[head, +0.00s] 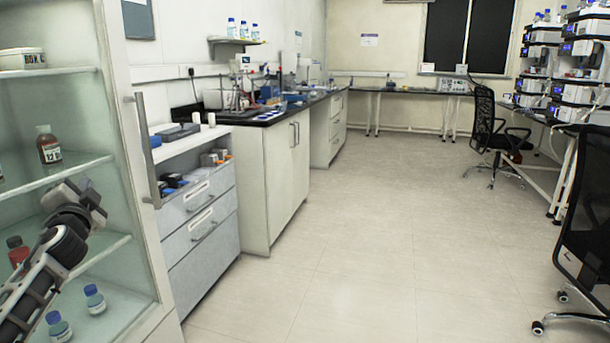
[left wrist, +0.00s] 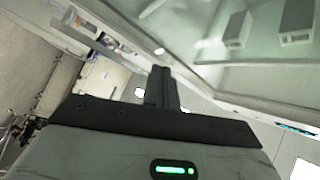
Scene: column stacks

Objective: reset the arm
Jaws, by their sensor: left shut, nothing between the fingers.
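My left arm reaches in from the lower left of the head view, in front of the glass cabinet (head: 118,110). Its wrist and left gripper (head: 88,198) are at the height of the middle shelves, near a brown bottle (head: 49,146). In the left wrist view the fingers of the left gripper (left wrist: 161,78) are together, with nothing held between them. The cabinet's glass and frame show above and to the right of the fingers there. I cannot tell the exact gap between gripper and cabinet. My right gripper is in neither view.
Blue-capped bottles (head: 94,298) and a white tub (head: 22,58) stand on the cabinet shelves. The cabinet has a long vertical handle (head: 147,150). A grey drawer unit (head: 200,225) and white counter (head: 275,180) line the left. Black chairs (head: 490,130) stand right. The middle floor is clear.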

